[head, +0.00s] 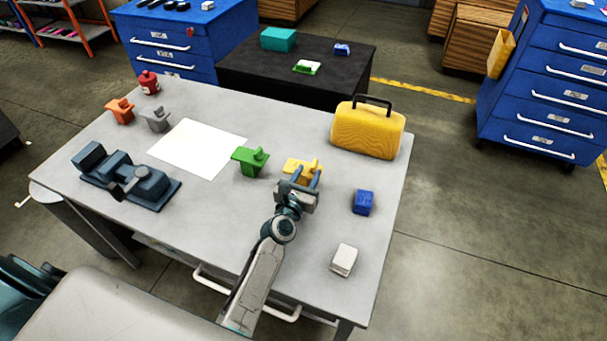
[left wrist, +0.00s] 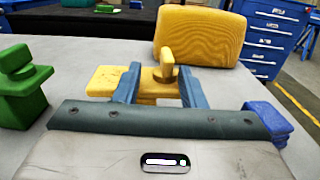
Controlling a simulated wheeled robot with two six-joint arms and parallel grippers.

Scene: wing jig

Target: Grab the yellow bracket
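The yellow bracket (head: 297,167) lies on the grey table, right of the green bracket (head: 250,160). In the left wrist view the yellow bracket (left wrist: 150,80) shows a flat plate with an upright tab. My left gripper (head: 302,178) is open at its near side. Its two blue fingers (left wrist: 160,86) reach over the plate, one on each side of the tab. The tab is nearer the right finger, and a gap shows on the left. Whether a finger touches the bracket cannot be told. My right gripper is not in view.
A yellow case (head: 368,130) stands behind the bracket. A blue block (head: 363,202) and a white block (head: 344,260) lie to the right. A white sheet (head: 198,147), orange bracket (head: 120,111), grey bracket (head: 155,119) and dark blue fixture (head: 125,180) are at left.

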